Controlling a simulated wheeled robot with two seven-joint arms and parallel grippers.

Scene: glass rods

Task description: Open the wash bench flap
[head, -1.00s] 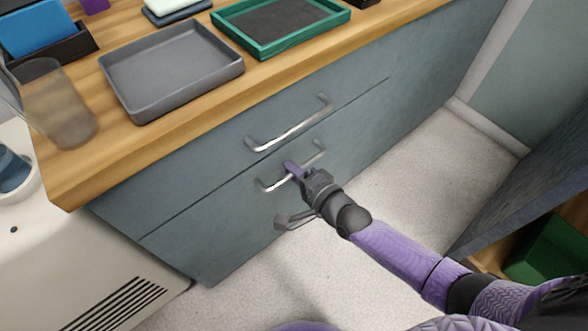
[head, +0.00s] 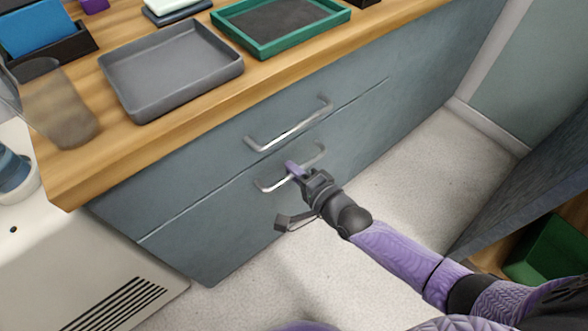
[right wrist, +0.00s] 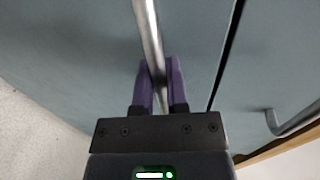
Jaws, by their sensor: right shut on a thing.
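The wash bench has a blue-grey front with two panels and a metal bar handle on each. The lower panel (head: 215,235), which looks like the flap, is flush with the front. My right gripper (head: 292,168) is shut on the lower bar handle (head: 272,186). In the right wrist view the purple fingers (right wrist: 159,75) lie on both sides of the lower handle bar (right wrist: 148,30). The upper handle (head: 290,133) is free above it; it also shows at the right of the right wrist view (right wrist: 290,122). My left gripper is not in view.
On the wooden top (head: 190,130) stand a grey tray (head: 140,108), a green-framed tray (head: 268,52) and a clear cup (head: 62,110). Pale floor (head: 400,195) lies open before the panels. A dark cabinet (head: 540,190) with a green bin (head: 548,255) stands at right.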

